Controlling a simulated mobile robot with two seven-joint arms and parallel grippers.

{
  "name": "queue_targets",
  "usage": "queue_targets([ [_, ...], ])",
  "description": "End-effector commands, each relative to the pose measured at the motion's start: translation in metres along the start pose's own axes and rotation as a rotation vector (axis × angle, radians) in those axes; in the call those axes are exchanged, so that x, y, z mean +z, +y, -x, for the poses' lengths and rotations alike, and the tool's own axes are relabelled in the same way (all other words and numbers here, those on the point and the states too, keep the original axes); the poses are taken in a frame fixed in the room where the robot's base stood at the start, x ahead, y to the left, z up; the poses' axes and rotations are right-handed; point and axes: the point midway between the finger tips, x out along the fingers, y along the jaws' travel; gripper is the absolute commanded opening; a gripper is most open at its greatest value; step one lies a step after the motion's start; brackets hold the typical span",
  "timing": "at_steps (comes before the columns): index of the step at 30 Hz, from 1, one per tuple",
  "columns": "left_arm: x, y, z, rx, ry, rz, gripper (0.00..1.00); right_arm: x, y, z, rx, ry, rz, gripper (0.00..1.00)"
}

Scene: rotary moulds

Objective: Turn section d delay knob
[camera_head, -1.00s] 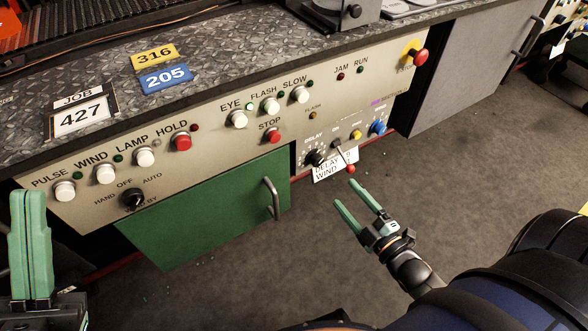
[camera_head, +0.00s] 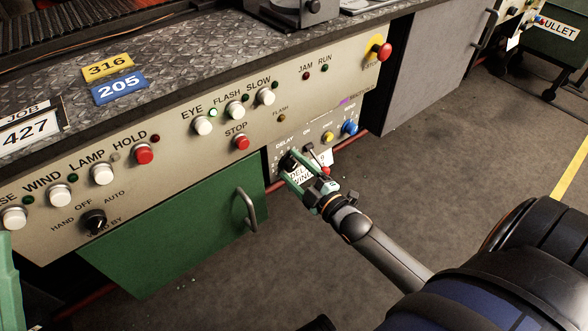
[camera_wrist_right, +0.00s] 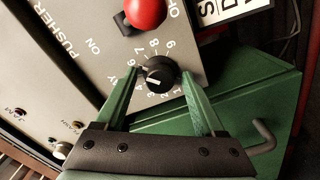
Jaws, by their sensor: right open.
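The black delay knob (camera_head: 287,161) sits under the word DELAY on the grey lower panel. In the right wrist view the knob (camera_wrist_right: 160,73) has a white pointer line and a ring of numbers. My right gripper (camera_head: 292,166) is open, its green fingers reaching to the knob. In the wrist view the fingertips (camera_wrist_right: 161,74) lie on either side of the knob, with a small gap showing at each side. I cannot tell how deep they reach. Only a green sliver of my left gripper (camera_head: 8,285) shows at the left edge; its opening is hidden.
A red-tipped lever (camera_wrist_right: 145,12) stands close beside the knob, near a white label plate (camera_head: 303,177). Yellow (camera_head: 327,138) and blue (camera_head: 349,127) knobs are to the right. A green door (camera_head: 175,225) with a handle (camera_head: 247,209) is to the left. Floor is open in front.

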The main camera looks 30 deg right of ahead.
Motion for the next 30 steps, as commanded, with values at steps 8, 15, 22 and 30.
queue_targets([
  [8,-0.0001,0.0006,-0.0002,0.002,0.000,0.001,0.00,0.0000,0.0000,0.0003,0.000,0.000,0.000,0.56],
  [15,0.0000,0.0008,-0.0002,0.003,-0.001,0.000,0.00,-0.0001,0.0000,0.0004,0.000,0.000,0.000,0.29],
  [22,0.0001,0.0009,-0.0002,0.004,-0.001,0.000,0.00,-0.0001,-0.0001,0.0004,0.000,0.000,0.000,0.04],
  [30,-0.0001,0.0007,-0.0005,0.004,-0.001,-0.001,0.00,-0.0002,0.0000,0.0005,0.000,0.000,-0.002,0.00],
])
